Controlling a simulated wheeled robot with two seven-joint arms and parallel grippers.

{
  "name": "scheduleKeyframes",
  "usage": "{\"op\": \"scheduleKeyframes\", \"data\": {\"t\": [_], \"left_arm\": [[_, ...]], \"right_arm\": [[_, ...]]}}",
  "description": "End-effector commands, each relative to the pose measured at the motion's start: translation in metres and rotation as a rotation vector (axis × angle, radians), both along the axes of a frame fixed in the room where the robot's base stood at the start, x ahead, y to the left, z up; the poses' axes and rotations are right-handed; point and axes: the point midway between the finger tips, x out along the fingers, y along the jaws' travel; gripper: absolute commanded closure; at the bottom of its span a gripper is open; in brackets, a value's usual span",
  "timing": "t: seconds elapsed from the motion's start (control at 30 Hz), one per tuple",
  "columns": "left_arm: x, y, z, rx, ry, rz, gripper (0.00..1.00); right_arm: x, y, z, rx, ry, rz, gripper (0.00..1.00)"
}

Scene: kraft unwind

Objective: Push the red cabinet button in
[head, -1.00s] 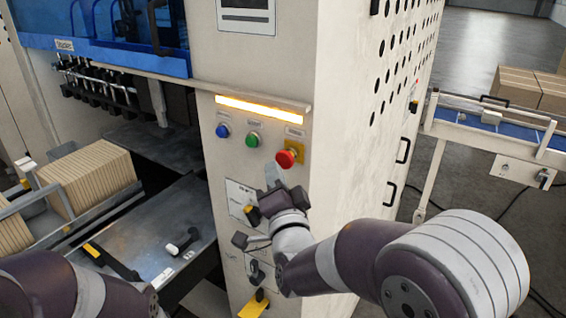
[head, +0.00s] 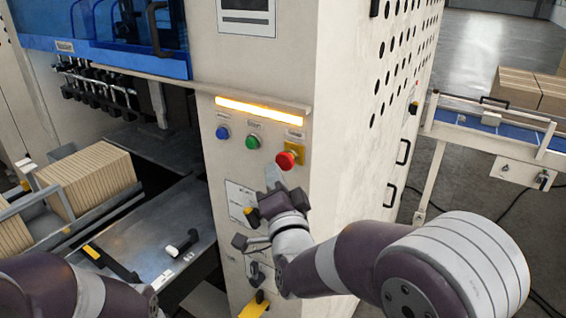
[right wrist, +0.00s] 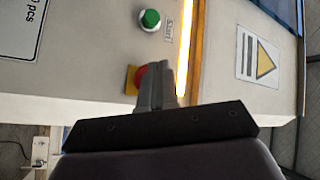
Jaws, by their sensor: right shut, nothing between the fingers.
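The red button (head: 286,160) is a mushroom head on a yellow plate, at the right of a row on the cream cabinet's (head: 330,120) front. It also shows in the right wrist view (right wrist: 140,76), partly hidden behind my fingers. My right gripper (head: 273,176) is shut and empty, its fingertips just below the red button in the head view. In the right wrist view the fingers (right wrist: 157,85) overlap the button's edge; I cannot tell whether they touch it. Only part of my left arm shows at the lower left; its gripper is out of view.
A green button (head: 253,142) and a blue button (head: 223,132) sit left of the red one, under a lit strip (head: 262,111). A stack of brown boards (head: 88,178) lies at the left. A blue conveyor (head: 480,122) stands at the right.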

Motion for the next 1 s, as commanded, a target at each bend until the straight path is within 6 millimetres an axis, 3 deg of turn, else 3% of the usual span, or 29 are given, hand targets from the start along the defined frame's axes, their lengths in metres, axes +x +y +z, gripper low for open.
{"op": "scheduleKeyframes", "data": {"t": [1.0], "left_arm": [[0.0,0.0,-0.0063,0.0,0.0,0.0,0.57]], "right_arm": [[0.003,-0.0023,-0.0019,0.001,0.0,-0.001,1.0]]}}
